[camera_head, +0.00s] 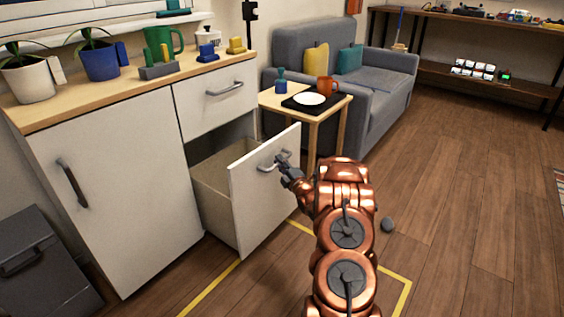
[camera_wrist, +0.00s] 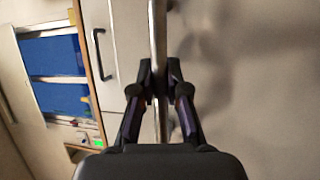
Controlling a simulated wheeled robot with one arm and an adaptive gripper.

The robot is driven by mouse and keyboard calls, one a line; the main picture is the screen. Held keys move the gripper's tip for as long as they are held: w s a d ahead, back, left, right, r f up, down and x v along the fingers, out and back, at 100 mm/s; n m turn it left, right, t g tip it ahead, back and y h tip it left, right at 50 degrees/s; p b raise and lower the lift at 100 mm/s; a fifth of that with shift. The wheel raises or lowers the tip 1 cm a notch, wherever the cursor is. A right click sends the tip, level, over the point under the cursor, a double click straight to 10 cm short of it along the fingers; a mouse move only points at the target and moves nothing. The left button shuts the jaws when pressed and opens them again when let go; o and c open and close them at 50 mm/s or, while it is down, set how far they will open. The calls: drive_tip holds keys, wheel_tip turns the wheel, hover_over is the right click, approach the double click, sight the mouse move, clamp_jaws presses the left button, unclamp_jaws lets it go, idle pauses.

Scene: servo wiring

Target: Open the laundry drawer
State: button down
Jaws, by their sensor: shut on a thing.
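The open drawer (camera_head: 262,200) is the lower one in the white cabinet (camera_head: 118,190). It stands pulled well out, and its inside shows as an empty-looking beige box (camera_head: 213,178); part of the inside is hidden by the front panel. My gripper (camera_head: 283,165) is at the grey bar handle on the drawer's front. In the wrist view my gripper (camera_wrist: 160,82) has its two fingers closed on the handle (camera_wrist: 159,40), one on each side of the bar.
A closed upper drawer (camera_head: 217,98) sits above the open one. A side table (camera_head: 322,112) with a plate and mug stands behind it. The floor farther right is clear.

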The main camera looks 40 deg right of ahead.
drive_tip(key=shift+s+d, duration=0.1)
drive_tip(key=shift+d, duration=0.05)
drive_tip(key=c, duration=1.2)
unclamp_jaws()
drive_tip(key=shift+o, duration=0.2)
drive_tip(key=v, duration=1.2)
